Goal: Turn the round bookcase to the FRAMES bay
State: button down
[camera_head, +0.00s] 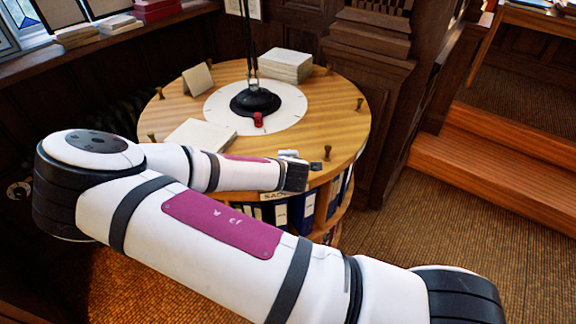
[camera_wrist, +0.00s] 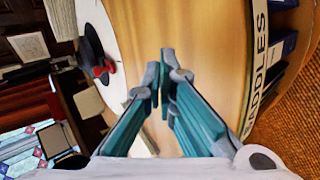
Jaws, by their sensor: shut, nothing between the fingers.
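The round bookcase (camera_head: 335,110) has a pale wooden top and shelves of binders (camera_head: 307,212) below. Several small brass pegs stand around its rim, one (camera_head: 327,153) just beyond my gripper. A white dial disc (camera_head: 222,103) in the middle carries a black base (camera_head: 255,102) with a red pointer (camera_head: 258,119) facing the near side. A rim label, partly hidden by my arm in the head view, reads SADDLES (camera_wrist: 258,65) in the wrist view. No FRAMES label is readable. My gripper (camera_wrist: 160,85) is shut and empty over the top near the rim; contact cannot be told.
Wooden steps (camera_head: 500,165) rise at right. Panelled walls stand close behind. Carpet (camera_head: 400,240) is clear at front right.

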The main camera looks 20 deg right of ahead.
notch_tip(320, 180, up, 7)
dwell(0.5)
jog(key=shift+f, duration=0.1)
jog(key=w+a, duration=0.2)
jog(key=a, duration=0.3)
jog(key=w+a+m+h, duration=0.1)
jog(key=a, duration=0.5)
jog(key=w+a+r+m+h, duration=0.1)
jog(key=w+a, duration=0.1)
jog(key=a, duration=0.4)
jog(key=shift+w+a+r+b, duration=0.1)
jog(key=shift+w+a+b, duration=0.1)
jog(key=shift+w+b, duration=0.1)
jog(key=s+a+m+g, duration=0.1)
jog(key=s+a, duration=0.1)
jog(key=a, duration=0.5)
jog(key=w+d+f+b, duration=0.1)
jog(key=f, duration=0.1)
jog(key=w+f+b, duration=0.1)
jog(key=f+b, duration=0.1)
jog(key=f, duration=0.1)
jog(key=w+d+f+b, duration=0.1)
jog(key=f+b, duration=0.1)
jog(key=f, duration=0.1)
jog(key=shift+w+d+f, duration=0.15)
jog(key=shift+w+d, duration=0.2)
jog(key=shift+s+f, duration=0.15)
jog(key=shift+f, duration=0.8)
